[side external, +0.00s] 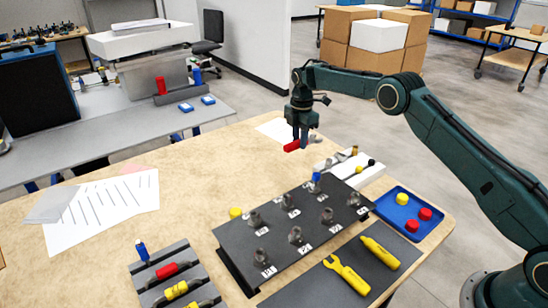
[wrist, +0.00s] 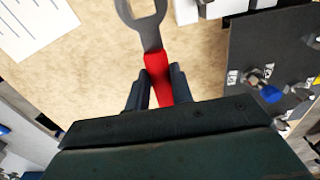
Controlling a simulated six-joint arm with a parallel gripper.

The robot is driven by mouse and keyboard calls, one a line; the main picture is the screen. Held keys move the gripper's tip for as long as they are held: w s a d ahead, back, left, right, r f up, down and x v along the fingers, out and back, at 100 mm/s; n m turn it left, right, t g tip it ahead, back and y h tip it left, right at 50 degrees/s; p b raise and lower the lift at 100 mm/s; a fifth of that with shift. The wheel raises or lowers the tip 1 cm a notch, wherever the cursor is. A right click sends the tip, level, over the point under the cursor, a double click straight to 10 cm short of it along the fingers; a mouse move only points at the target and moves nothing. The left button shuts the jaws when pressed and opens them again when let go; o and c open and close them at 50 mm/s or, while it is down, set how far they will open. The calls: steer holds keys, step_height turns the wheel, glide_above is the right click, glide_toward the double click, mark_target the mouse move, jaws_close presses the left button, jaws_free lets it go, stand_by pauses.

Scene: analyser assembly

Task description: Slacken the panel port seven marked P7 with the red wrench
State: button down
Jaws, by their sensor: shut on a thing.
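My gripper (side external: 301,138) is shut on the red handle of the red wrench (side external: 291,146) and holds it above the far part of the table. In the wrist view the red wrench (wrist: 157,66) sits between the fingers (wrist: 160,88), its grey open head pointing away from me. The dark port panel (side external: 258,244) stands below and nearer the camera, with several grey ports on it. The wrench is clear of the panel, which shows at the right of the wrist view (wrist: 252,40). The port labels are too small to read, so I cannot tell which is P7.
A port at the panel's far edge has a blue part (side external: 316,182). A blue tray (side external: 385,207) with red and yellow caps stands at right. A yellow wrench (side external: 347,275) and another yellow tool (side external: 380,252) lie on a dark mat. A tool rack (side external: 178,272) stands front left.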

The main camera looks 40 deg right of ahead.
step_height(320, 180, up, 5)
steer(key=shift+r, duration=0.2)
steer(key=m, duration=0.3)
steer(key=shift+s+d, duration=0.35)
steer(key=s+d+m, duration=0.2)
steer(key=s+m, duration=0.2)
steer(key=m, duration=0.9)
steer(key=s+d+m, duration=0.2)
steer(key=s+m, duration=0.2)
steer(key=m, duration=1)
steer(key=shift+a+f, duration=0.1)
steer(key=shift+f, duration=2.45)
